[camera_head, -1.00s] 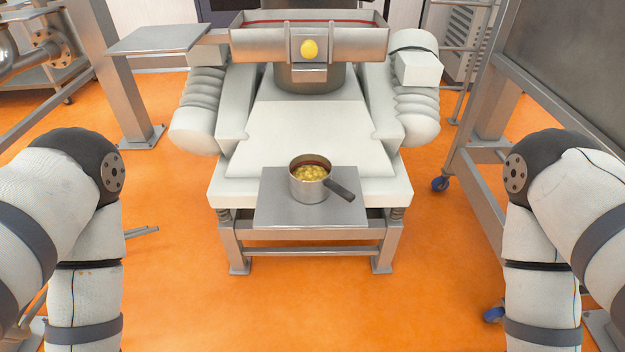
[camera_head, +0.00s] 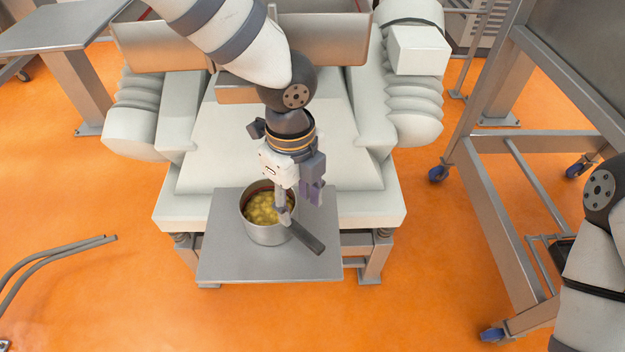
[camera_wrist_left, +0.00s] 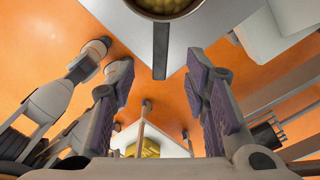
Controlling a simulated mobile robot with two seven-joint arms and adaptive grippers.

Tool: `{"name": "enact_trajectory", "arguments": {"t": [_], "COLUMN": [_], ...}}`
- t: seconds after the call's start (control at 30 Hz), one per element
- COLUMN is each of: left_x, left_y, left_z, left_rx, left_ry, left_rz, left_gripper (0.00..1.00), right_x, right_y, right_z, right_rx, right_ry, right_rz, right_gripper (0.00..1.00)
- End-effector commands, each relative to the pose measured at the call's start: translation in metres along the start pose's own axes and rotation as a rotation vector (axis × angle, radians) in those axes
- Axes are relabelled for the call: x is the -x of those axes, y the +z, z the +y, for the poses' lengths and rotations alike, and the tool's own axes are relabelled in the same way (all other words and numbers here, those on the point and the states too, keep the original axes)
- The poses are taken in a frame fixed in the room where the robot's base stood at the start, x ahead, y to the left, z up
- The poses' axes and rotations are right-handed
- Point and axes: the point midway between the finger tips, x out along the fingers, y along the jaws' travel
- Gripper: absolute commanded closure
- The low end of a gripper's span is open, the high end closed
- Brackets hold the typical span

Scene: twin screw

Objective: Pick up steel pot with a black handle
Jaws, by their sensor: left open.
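The steel pot (camera_head: 266,235) stands on a grey metal plate (camera_head: 225,265) and holds yellow pieces. Its black handle (camera_head: 308,239) points to the lower right in the head view. In the left wrist view the pot (camera_wrist_left: 150,13) shows at the top edge, and its handle (camera_wrist_left: 160,50) lies between the lines of the two fingers, just past the tips. My left gripper (camera_head: 298,206) is open over the pot's handle side, with one finger overlapping the pot's rim in the picture. Contact cannot be told. My right arm shows at the right edge; its gripper is out of view.
A white machine (camera_head: 180,205) stands behind and around the plate. A metal frame on blue casters (camera_head: 490,220) stands on the right. Metal tubes (camera_head: 60,255) show at the left. The orange floor (camera_head: 400,310) in front is clear.

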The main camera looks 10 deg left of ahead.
Motion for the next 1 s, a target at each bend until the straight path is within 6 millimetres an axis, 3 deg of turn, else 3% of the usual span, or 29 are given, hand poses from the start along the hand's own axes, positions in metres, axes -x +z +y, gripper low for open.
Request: {"name": "enact_trajectory", "arguments": {"t": [0.07,0.3,0.47,0.7,0.93,0.97,1.0], "left_x": [0.003,-0.048,-0.068,-0.109,-0.112,-0.112,-0.112], "left_y": [0.006,0.007,0.008,0.01,0.01,0.01,0.01], "left_z": [-0.005,-0.005,-0.005,-0.005,-0.005,-0.005,-0.005], "left_rx": [-0.042,-0.049,-0.047,-0.046,-0.045,-0.045,-0.045], "left_ry": [-0.004,0.001,-0.001,-0.003,-0.006,-0.006,-0.006], "left_rz": [-0.027,-0.028,-0.029,-0.029,-0.03,-0.03,-0.03], "left_gripper": [0.58,0.58,0.58,0.58,0.58,0.61,0.7], "right_x": [-0.002,-0.011,-0.013,-0.017,-0.017,-0.017,-0.017], "right_y": [0.002,0.007,0.008,0.01,0.009,0.009,0.009], "right_z": [0.0,0.0,0.0,0.001,0.001,0.001,0.001], "right_rx": [0.0,0.001,0.001,0.001,0.001,0.001,0.001], "right_ry": [0.0,0.001,0.002,0.002,0.002,0.002,0.002], "right_rz": [-0.008,-0.033,-0.037,-0.047,-0.046,-0.046,-0.046], "right_gripper": [0.6,0.6,0.6,0.6,0.6,0.6,0.6]}}
